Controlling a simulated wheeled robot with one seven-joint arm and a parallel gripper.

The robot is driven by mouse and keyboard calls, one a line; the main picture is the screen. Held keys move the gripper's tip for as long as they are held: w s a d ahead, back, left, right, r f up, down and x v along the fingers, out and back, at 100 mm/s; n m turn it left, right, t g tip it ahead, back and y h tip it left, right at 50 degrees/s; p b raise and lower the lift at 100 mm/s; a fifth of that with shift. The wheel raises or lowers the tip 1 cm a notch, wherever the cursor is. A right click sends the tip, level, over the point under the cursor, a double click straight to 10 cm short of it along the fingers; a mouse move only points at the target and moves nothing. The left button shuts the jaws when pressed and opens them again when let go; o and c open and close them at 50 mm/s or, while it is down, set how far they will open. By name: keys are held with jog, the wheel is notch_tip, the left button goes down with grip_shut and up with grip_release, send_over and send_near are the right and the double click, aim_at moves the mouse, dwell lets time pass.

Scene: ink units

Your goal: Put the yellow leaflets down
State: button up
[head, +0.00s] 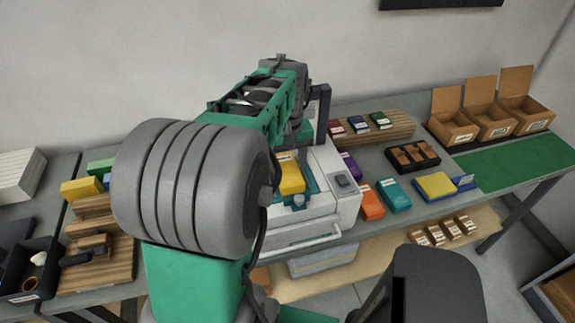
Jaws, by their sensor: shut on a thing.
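A flat yellow stack (435,186), which looks like leaflets, lies on the bench at right, at a blue holder (464,183). A smaller yellow block (291,174) with a pale label shows at the printer (335,180), just under the end of my arm. I cannot tell whether this block rests in the printer or is held. My arm reaches forward over the printer and bends down at the wrist. My gripper's fingers are hidden behind my own forearm, and so is anything between them.
Purple, orange and teal boxes (395,195) lie right of the printer. Behind are a wooden rack (390,130) of labelled blocks and a black tray (412,158). Open cardboard boxes (490,122) stand at back right beside a clear green mat (520,160). A wooden stepped stand (105,240) is at left.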

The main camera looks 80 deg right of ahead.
aim_at(288, 170)
jog(key=o, duration=1.5)
jog(key=shift+f, duration=0.1)
notch_tip(288, 170, up, 12)
jog(key=w+a+f+n, duration=0.1)
jog(key=w+a+n, duration=0.15)
jog(key=w, duration=0.45)
jog(key=w+a+f+n, duration=0.1)
jog(key=w+a, duration=0.3)
jog(key=w, duration=0.3)
jog(key=w+a+f+n+t+h, duration=0.1)
jog(key=w+a+f+n, duration=0.2)
jog(key=w+a, duration=0.75)
jog(key=w+a+f+n+t, duration=0.1)
jog(key=a+f+n, duration=0.1)
jog(key=a, duration=0.9)
jog(key=w+a+f+n+t+y, duration=0.1)
jog(key=a+f+n+t, duration=0.1)
jog(key=a, duration=1)
notch_tip(288, 170, down, 2)
jog(key=shift+f+n+b, duration=0.1)
jog(key=shift+n+b, duration=0.3)
jog(key=shift+n, duration=0.35)
